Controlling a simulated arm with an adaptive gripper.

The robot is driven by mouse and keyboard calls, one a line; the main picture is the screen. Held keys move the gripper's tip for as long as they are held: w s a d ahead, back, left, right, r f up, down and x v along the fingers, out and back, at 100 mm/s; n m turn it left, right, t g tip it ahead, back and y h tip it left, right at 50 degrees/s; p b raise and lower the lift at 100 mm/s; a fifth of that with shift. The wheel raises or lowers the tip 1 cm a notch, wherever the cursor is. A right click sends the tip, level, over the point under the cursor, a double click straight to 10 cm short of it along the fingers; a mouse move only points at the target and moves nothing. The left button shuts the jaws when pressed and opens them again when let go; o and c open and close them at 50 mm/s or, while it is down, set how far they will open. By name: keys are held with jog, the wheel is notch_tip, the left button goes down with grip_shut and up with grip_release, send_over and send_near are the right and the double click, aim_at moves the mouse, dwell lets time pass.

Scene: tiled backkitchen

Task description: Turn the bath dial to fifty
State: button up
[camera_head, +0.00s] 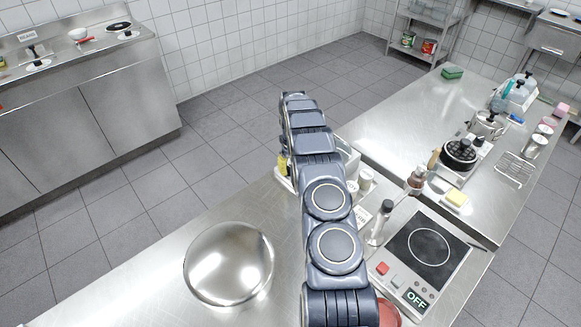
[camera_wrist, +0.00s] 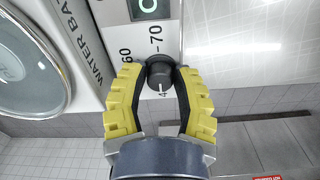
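In the wrist view the bath dial (camera_wrist: 159,72) is a small dark round knob on a white panel with WATER BA... lettering. Its white pointer line faces down in the picture, by a mark that begins with 4. The marks 60 and 70 show above the knob. My gripper (camera_wrist: 160,76) has its yellow fingers on either side of the knob, dark pads seemingly against it. In the head view my arm hides the dial and most of the white bath (camera_head: 349,160); a yellow patch beside the arm may be a finger.
A steel bowl (camera_head: 228,264) sits on the counter left of my arm. A second steel counter (camera_head: 400,125) continues behind. The floor at left is clear.

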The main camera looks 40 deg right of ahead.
grip_shut()
jog(key=shift+m, duration=0.3)
jog(key=m, duration=0.5)
jog(key=shift+a+f, duration=0.15)
jog(key=m, duration=0.6)
jog(key=shift+s, duration=0.1)
jog(key=shift+a, duration=0.1)
dwell(0.4)
jog(key=o, duration=0.7)
grip_release()
jog(key=shift+o, duration=0.2)
